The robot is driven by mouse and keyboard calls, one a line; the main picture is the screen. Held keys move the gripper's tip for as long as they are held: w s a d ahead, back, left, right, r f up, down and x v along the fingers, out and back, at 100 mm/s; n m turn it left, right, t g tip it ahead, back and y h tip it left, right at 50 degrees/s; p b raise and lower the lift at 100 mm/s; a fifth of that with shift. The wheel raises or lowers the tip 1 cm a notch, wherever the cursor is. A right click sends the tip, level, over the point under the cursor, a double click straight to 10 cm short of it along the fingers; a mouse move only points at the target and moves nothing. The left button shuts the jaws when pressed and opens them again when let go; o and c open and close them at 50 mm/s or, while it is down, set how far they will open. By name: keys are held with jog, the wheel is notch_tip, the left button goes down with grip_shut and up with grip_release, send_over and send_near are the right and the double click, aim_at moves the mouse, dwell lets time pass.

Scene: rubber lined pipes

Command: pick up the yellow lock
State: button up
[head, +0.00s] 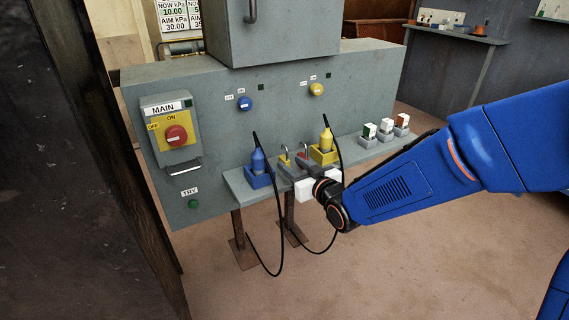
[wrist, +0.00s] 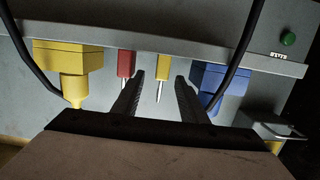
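The yellow lock (head: 284,161) stands on the small shelf between the blue and yellow plugs in the head view, its metal shackle upward. In the wrist view, which looks upside down, the yellow lock (wrist: 162,66) shows beyond and between my fingertips. A red lock (head: 302,158) is beside it and also shows in the wrist view (wrist: 126,64), beyond one finger. My gripper (wrist: 160,82) is open with nothing between its fingers. In the head view, my gripper (head: 306,165) is at the shelf close to the locks and partly hides the red lock's surroundings.
A blue plug (head: 258,162) and a yellow plug (head: 326,142) stand in holders on either side, with black cables hanging down. Several small blocks (head: 386,126) sit further right on the shelf (head: 236,183). The grey cabinet (head: 215,130) with a MAIN switch (head: 176,136) rises behind.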

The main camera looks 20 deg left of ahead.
aim_at(288, 163)
jog(key=x, duration=0.5)
jog(key=shift+s+a+f, duration=0.1)
jog(key=shift+a, duration=0.05)
grip_shut()
